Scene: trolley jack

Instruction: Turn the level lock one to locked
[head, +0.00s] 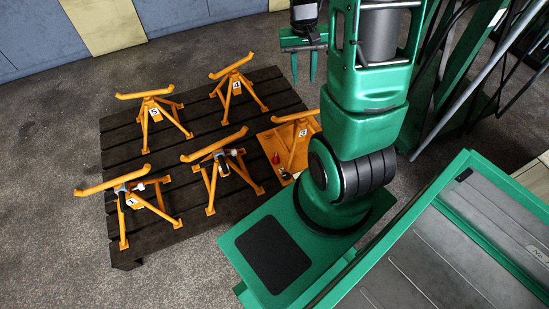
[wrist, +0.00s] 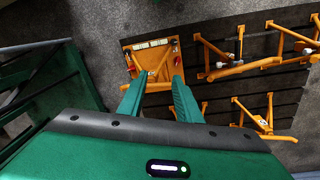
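Orange stand one (head: 135,205), with a "1" label, stands at the front left of a dark slatted pallet in the head view. A lock (head: 122,188) with dark and pale parts sits near its top; which way it is set cannot be told. In the wrist view the stand that seems to be one (wrist: 290,38) is at the upper right, partly cut off. My gripper (head: 304,68) is open and empty, fingers down, at the top of the head view, far from stand one. In the wrist view its two green fingers (wrist: 157,85) are apart.
Stand two (head: 215,175) is beside stand one and carries similar parts. Stand three (head: 295,140) is on an orange board with red pieces. Stands four (head: 235,85) and five (head: 157,115) are behind. The pallet (head: 125,255) has bare slats. Green structures stand at right.

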